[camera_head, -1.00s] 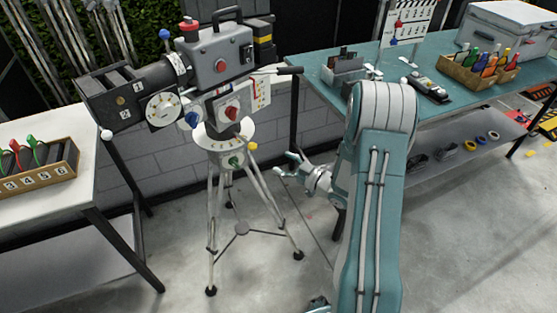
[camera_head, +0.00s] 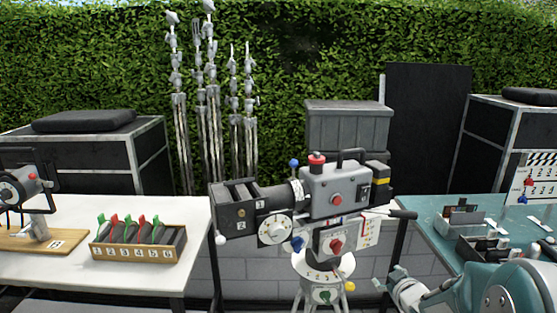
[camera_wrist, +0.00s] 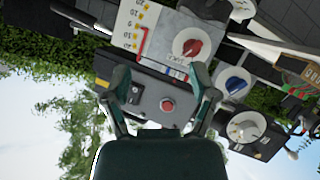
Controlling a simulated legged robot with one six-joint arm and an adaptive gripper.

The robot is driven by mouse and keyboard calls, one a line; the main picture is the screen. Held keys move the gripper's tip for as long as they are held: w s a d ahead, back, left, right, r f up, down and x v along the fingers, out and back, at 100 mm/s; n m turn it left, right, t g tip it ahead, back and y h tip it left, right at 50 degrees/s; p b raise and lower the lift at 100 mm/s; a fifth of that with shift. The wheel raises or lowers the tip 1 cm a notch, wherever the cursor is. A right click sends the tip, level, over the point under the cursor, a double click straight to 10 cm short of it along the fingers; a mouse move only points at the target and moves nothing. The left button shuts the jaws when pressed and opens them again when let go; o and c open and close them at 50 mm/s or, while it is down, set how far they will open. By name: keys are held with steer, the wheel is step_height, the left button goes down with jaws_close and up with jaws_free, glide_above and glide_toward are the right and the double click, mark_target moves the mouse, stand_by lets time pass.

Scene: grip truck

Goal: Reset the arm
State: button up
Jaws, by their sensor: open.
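My arm rises from the lower right of the head view. My gripper (camera_head: 391,279) is just right of the film camera's tripod head, below the camera body, with clear space between them. In the wrist view my gripper (camera_wrist: 160,84) has its two fingers spread, with nothing between them but the camera behind. The grey film camera (camera_head: 333,190) with a red top knob stands on its tripod (camera_head: 322,268). In the wrist view the camera (camera_wrist: 150,97) appears upside down, with its red knob and dial panel showing.
A white table (camera_head: 190,216) at left carries a wooden box (camera_head: 137,253) of numbered slots with coloured-handled items. A teal table (camera_head: 438,226) at right holds small trays and a clapperboard (camera_head: 537,180). Black cases, a grey crate (camera_head: 347,126) and a hedge stand behind.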

steer(key=s+a+r+m+g+h, duration=0.2)
steer(key=s+r+h, duration=0.1)
steer(key=s+r, duration=0.25)
steer(key=s+a+r+m+g, duration=0.1)
steer(key=s+a+g, duration=0.1)
steer(key=s, duration=0.5)
steer(key=s+a+r+m+g+y, duration=0.1)
steer(key=s+a, duration=0.3)
steer(key=s, duration=0.4)
steer(key=s+a+r+m+g+y, duration=0.1)
steer(key=s+a, duration=0.3)
steer(key=s, duration=0.4)
steer(key=shift+s+r+m+g, duration=0.15)
steer(key=shift+r+m+g, duration=0.2)
steer(key=shift+g, duration=0.55)
